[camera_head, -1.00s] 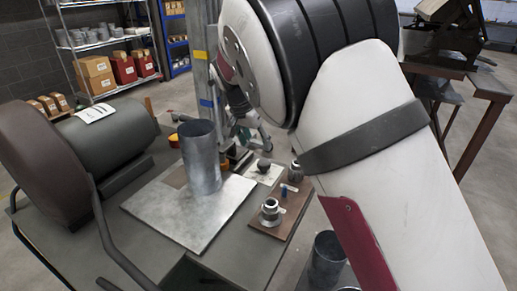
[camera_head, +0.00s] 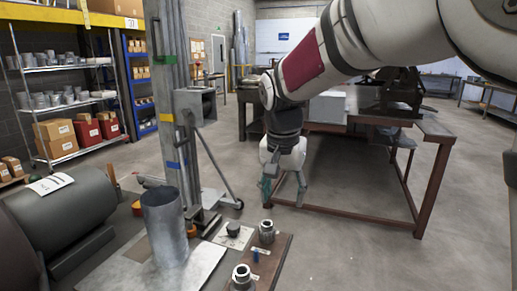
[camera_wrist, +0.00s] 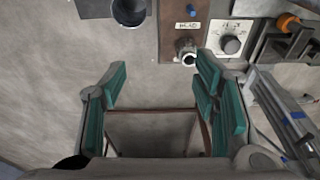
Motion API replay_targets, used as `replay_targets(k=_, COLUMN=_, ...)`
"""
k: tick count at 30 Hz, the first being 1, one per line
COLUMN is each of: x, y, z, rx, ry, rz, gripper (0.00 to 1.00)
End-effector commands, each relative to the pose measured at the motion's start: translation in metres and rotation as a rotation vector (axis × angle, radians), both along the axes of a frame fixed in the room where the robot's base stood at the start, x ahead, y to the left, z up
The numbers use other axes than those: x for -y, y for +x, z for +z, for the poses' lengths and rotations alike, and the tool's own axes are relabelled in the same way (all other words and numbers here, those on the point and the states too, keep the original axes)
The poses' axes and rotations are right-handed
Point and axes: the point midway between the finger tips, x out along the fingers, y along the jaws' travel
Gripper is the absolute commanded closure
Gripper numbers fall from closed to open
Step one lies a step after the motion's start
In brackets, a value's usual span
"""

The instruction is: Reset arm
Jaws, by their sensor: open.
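My gripper (camera_head: 270,183) hangs from my raised arm in the head view, beyond and to the right of the work table, in front of a red-brown framed table. In the wrist view my gripper (camera_wrist: 160,100) shows its green-padded fingers spread wide with nothing between them. A grey metal duct cylinder (camera_head: 165,225) stands upright on a bright sheet metal plate (camera_head: 205,262) on the work table, well apart from my gripper.
A brown board (camera_head: 268,262) with metal fittings lies right of the plate. A metal column (camera_head: 173,100) stands behind. Shelves (camera_head: 75,100) with boxes line the left wall. The red-brown framed table (camera_head: 425,130) stands at the back right. Open floor (camera_head: 350,235) lies in front of it.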

Motion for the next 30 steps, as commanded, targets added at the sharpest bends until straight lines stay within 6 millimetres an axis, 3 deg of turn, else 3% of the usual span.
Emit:
replay_targets(k=3, x=0.037, y=-0.044, z=0.02, rx=-0.021, ry=0.031, rz=0.037, gripper=0.45)
replay_targets(k=12, x=0.101, y=-0.164, z=0.039, rx=-0.048, ry=0.061, rz=0.165, gripper=0.45)
replay_targets(k=18, x=0.124, y=-0.244, z=0.03, rx=-0.052, ry=0.051, rz=0.253, gripper=0.45)
replay_targets(k=21, x=0.131, y=-0.274, z=0.022, rx=-0.054, ry=0.037, rz=0.288, gripper=0.45)
replay_targets(k=30, x=0.139, y=-0.338, z=-0.006, rx=-0.061, ry=0.0, rz=0.355, gripper=0.45)
